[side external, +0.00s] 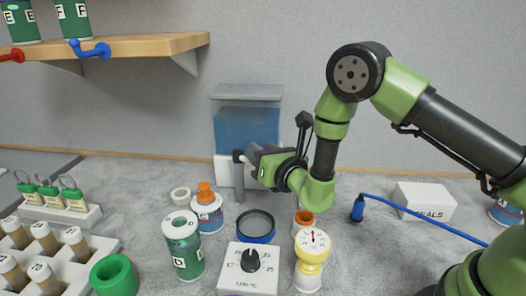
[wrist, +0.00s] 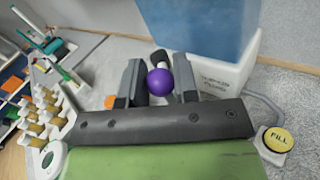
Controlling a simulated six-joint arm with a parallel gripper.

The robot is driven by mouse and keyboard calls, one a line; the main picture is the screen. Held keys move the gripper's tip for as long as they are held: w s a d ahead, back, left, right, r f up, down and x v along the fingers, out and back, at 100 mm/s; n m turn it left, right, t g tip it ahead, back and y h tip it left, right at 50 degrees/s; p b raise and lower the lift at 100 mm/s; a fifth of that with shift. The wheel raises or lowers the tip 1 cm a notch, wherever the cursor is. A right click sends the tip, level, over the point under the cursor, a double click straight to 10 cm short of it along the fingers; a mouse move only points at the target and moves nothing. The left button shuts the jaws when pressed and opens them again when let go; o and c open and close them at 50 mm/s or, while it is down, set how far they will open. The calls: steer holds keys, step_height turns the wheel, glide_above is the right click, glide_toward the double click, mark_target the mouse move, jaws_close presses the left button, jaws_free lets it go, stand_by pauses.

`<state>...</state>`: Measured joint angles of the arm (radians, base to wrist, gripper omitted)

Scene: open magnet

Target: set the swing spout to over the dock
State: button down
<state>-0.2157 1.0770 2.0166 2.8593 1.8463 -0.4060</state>
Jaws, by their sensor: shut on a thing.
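My gripper (side external: 250,158) is in front of the tank (side external: 247,128), which holds blue liquid on a white base. In the wrist view, a purple ball knob (wrist: 160,82) sits between the two fingers of my gripper (wrist: 159,84), which are shut on it. A dark part with a white piece shows just behind the knob; I take it for the swing spout (wrist: 160,61). A grey upright post (side external: 238,178) stands beside my gripper in the side view. A round dark dish with a blue rim (side external: 256,228), possibly the dock, lies in front. My gripper hides most of the spout.
A yellow FILL button (wrist: 278,139) sits by the tank. A dial box (side external: 251,268), a yellow-topped gauge (side external: 312,250), a green jar (side external: 183,245) and an orange-capped bottle (side external: 206,210) crowd the front. A shelf (side external: 120,48) overhangs upper left. A blue cable (side external: 425,220) crosses the right.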

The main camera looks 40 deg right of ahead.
steer(key=c, duration=0.9)
jaws_free()
steer(key=s, duration=0.9)
steer(key=shift+s+a, duration=0.4)
